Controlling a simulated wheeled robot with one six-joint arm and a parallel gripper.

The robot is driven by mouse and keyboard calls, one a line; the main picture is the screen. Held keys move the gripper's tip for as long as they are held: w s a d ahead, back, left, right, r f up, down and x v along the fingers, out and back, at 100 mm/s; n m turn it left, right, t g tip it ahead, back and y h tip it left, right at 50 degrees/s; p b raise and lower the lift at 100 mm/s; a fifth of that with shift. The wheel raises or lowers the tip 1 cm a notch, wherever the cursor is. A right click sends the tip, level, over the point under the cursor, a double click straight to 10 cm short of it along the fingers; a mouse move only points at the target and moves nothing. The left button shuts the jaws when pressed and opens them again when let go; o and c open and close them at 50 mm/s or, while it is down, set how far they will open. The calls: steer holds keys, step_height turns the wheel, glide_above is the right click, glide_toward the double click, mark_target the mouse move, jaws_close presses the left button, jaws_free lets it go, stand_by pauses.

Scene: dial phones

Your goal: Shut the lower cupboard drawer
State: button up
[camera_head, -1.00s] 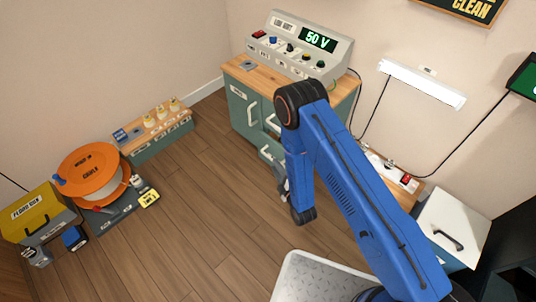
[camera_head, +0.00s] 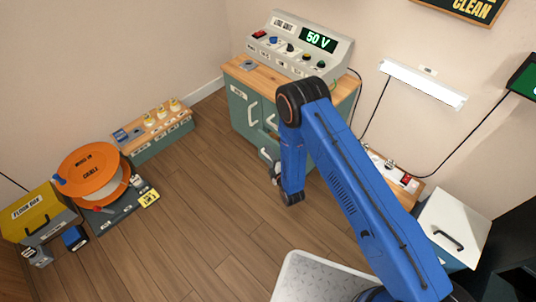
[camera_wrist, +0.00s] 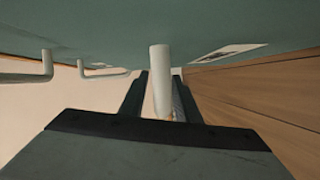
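The green cupboard (camera_head: 238,105) with a wooden top stands against the back wall in the head view. The lower drawer's pale handle (camera_head: 265,155) shows low on its front, partly beside my arm. My gripper (camera_head: 275,172) is close in front of it, small and partly hidden by my blue arm. In the wrist view my gripper (camera_wrist: 160,95) has its two dark fingers apart, one on each side of a pale handle bar (camera_wrist: 160,70). Contact with the bar cannot be made out. How far the drawer stands out is hidden.
A console reading 50 V (camera_head: 305,45) stands on the cupboard. Another pale handle (camera_wrist: 30,70) is at the left of the wrist view. An orange reel (camera_head: 90,170) and yellow box (camera_head: 40,208) stand at the left. The wooden floor (camera_head: 190,220) between is clear.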

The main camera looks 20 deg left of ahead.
mark_target(274, 148)
jaws_close()
steer(key=shift+w+d+f, duration=0.1)
steer(key=shift+w+d, duration=0.2)
steer(key=shift+w, duration=0.35)
steer(key=shift+w+d+r, duration=0.1)
steer(key=shift+w+d, duration=0.2)
steer(key=shift+w, duration=0.35)
steer(key=shift+w+d+f, duration=0.1)
steer(key=shift+w+d, duration=0.2)
steer(key=shift+w, duration=0.35)
steer(key=shift+c, duration=0.2)
jaws_free()
steer(key=shift+f, duration=0.1)
steer(key=shift+o, duration=0.2)
steer(key=shift+w, duration=0.15)
steer(key=v, duration=1.7)
steer(key=shift+d, duration=0.2)
